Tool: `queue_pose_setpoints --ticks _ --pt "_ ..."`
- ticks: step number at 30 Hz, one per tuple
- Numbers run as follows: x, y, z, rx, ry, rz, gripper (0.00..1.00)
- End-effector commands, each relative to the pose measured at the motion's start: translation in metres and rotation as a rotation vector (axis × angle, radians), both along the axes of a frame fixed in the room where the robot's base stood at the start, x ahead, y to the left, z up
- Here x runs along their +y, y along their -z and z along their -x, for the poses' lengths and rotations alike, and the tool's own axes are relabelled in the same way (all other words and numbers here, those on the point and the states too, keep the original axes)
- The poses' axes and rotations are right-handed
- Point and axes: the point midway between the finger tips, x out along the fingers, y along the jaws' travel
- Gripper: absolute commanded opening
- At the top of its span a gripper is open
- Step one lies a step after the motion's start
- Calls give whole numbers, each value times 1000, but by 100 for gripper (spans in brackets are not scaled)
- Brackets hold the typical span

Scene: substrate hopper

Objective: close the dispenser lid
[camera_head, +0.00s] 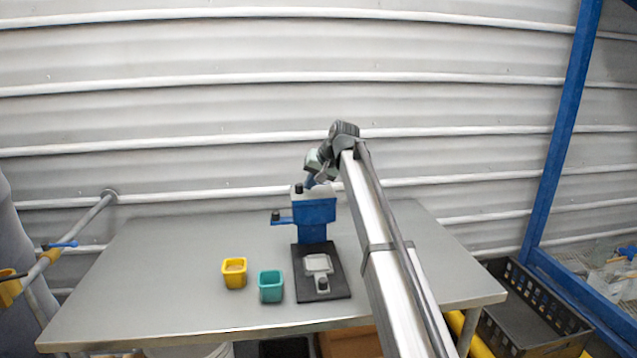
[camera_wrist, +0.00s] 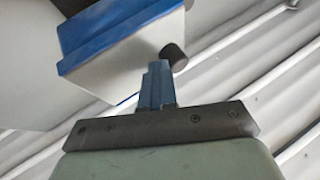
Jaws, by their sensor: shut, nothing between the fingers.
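The dispenser is a blue hopper (camera_head: 313,212) on a post and black base at the back middle of the table. Its pale lid (camera_head: 318,193) is over the hopper top, with a small black knob (camera_head: 298,188). I cannot tell whether it lies fully flat. My gripper (camera_head: 309,183) is just above the lid, beside the knob. In the wrist view, the shut blue fingers (camera_wrist: 157,72) are empty and close to the black knob (camera_wrist: 173,54) and the pale lid face (camera_wrist: 130,65). Whether they touch is unclear.
A blue side piece with a black knob (camera_head: 275,216) sticks out left of the hopper. A grey piece (camera_head: 318,264) lies on the black base (camera_head: 335,288). Yellow (camera_head: 234,281) and teal (camera_head: 271,294) cups stand front left. The table's left side is clear.

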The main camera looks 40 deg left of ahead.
Motion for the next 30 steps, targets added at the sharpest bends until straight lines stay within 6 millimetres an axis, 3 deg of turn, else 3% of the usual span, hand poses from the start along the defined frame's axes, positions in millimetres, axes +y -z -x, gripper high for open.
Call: queue_pose_setpoints --ticks 10,18,30 --pt "-3 1 -1 2 -3 0 0" --pt "-37 1 -21 2 1 0 0" --pt "-80 -60 -15 0 0 -1 0"
